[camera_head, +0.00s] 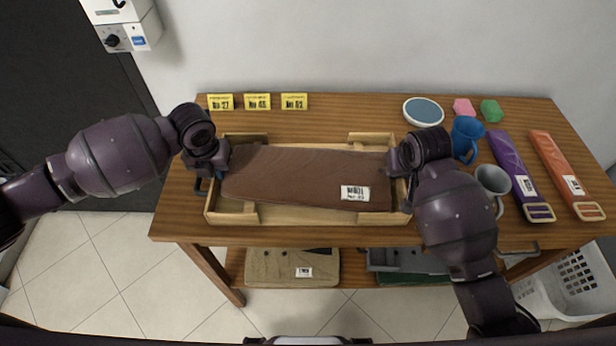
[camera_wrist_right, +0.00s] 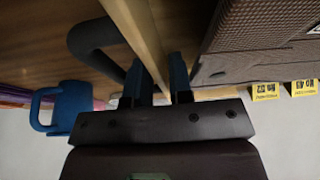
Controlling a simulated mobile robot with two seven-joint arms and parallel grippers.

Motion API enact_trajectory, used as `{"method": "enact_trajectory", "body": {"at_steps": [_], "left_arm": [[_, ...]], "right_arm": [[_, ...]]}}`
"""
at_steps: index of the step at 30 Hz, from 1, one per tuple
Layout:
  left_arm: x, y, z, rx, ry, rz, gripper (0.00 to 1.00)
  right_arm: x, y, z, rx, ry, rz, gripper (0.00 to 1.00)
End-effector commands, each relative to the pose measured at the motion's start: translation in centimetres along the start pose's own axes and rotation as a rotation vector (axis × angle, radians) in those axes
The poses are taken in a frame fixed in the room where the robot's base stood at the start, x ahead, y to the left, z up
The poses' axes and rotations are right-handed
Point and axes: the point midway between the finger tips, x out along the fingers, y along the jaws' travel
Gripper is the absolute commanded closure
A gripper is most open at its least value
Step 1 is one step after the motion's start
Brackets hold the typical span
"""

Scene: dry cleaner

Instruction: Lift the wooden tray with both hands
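The wooden tray (camera_head: 285,219) lies on the table and holds a brown folded garment (camera_head: 290,178) with a white label. My left gripper (camera_head: 209,172) is at the tray's left end wall, low and pointing down; whether its fingers press on the wall is not clear. My right gripper (camera_head: 398,172) is at the right end wall, its tips mostly hidden by the arm in the head view. In the right wrist view, the right gripper's fingers (camera_wrist_right: 162,80) sit on both sides of the tray's wall (camera_wrist_right: 140,28), which fills the narrow gap. A dark loop (camera_wrist_right: 88,42) shows beside that wall.
Right of the tray stand a blue mug (camera_head: 465,138) and a grey mug (camera_head: 492,180), close to my right arm. Beyond lie a purple belt (camera_head: 512,165) and an orange belt (camera_head: 556,165). A round dish (camera_head: 424,111) and yellow tags (camera_head: 257,101) are at the back.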

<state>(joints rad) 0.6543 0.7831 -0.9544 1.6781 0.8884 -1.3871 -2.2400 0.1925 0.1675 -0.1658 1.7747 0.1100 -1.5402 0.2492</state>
Motion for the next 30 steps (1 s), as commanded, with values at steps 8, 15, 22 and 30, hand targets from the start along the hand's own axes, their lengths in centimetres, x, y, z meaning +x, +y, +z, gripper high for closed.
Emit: {"method": "enact_trajectory", "body": {"at_steps": [8, 15, 22, 30], "left_arm": [[0.02, -0.02, 0.01, 0.0, 0.0, 0.0, 0.89], [-0.01, -0.02, 0.02, 0.0, 0.0, -0.001, 1.0], [-0.03, -0.02, 0.03, 0.0, -0.001, -0.001, 1.0], [-0.4, -0.04, 0.16, 0.0, -0.003, -0.001, 1.0]], "right_arm": [[0.02, -0.01, -0.01, 0.0, 0.0, 0.0, 0.83], [0.01, -0.01, -0.01, 0.0, 0.0, 0.0, 1.0], [0.01, -0.01, 0.0, 0.0, 0.0, 0.0, 1.0], [-0.32, -0.02, -0.2, 0.0, 0.003, 0.0, 1.0]]}}
